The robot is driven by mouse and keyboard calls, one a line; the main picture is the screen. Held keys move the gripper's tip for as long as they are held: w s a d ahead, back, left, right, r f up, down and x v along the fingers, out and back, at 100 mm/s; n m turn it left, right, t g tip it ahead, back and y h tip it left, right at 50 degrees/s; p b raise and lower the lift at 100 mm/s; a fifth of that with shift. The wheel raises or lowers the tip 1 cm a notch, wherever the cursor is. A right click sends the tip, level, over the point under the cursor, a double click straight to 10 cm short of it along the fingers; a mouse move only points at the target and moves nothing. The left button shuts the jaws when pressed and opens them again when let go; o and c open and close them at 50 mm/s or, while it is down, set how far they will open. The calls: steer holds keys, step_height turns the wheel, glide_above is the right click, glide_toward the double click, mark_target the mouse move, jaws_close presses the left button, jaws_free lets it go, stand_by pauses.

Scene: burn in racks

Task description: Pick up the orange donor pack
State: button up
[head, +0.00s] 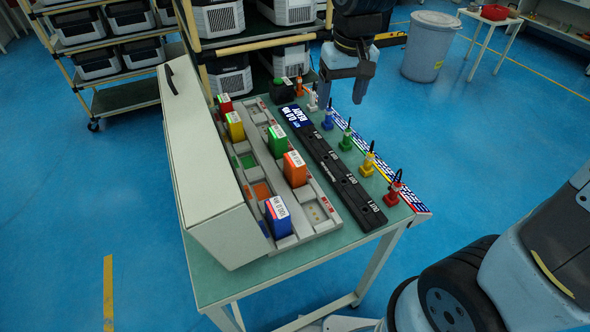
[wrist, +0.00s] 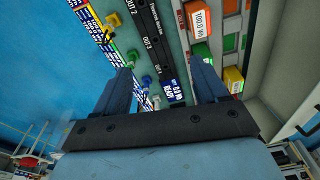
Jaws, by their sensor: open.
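The orange donor pack (head: 295,170) stands upright in the grey rack on the table, with a white label on top. It sits between the green pack (head: 277,140) and the blue pack (head: 279,217). In the wrist view the orange pack (wrist: 201,22) shows near the top, beyond the fingertips and right of the black strip. My gripper (head: 344,88) is open and empty, fingers down, above the far end of the table. It is apart from the orange pack. In the wrist view my gripper (wrist: 167,75) has its two fingers wide apart.
A red pack (head: 225,104) and a yellow pack (head: 235,126) stand in the rack's left row. A raised cream panel (head: 210,180) borders the rack on the left. The black output strip (head: 330,160) and several coloured plugs line the right. Loaded shelves stand behind.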

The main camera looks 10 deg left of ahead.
steer(key=n+g, duration=0.1)
glide_above(294, 158)
step_height(294, 158, down, 6)
steer(key=shift+n+h, duration=0.3)
steer(key=f, duration=0.9)
steer(key=shift+w+d+f, duration=0.1)
steer(key=shift+w+d, duration=0.05)
steer(key=shift+d, duration=0.1)
steer(key=shift+s+a+f, duration=0.1)
steer(key=shift+s+f, duration=0.05)
steer(key=shift+f, duration=1.15)
steer(key=shift+s+a+f, duration=0.1)
steer(key=shift+f, duration=1.2)
jaws_close()
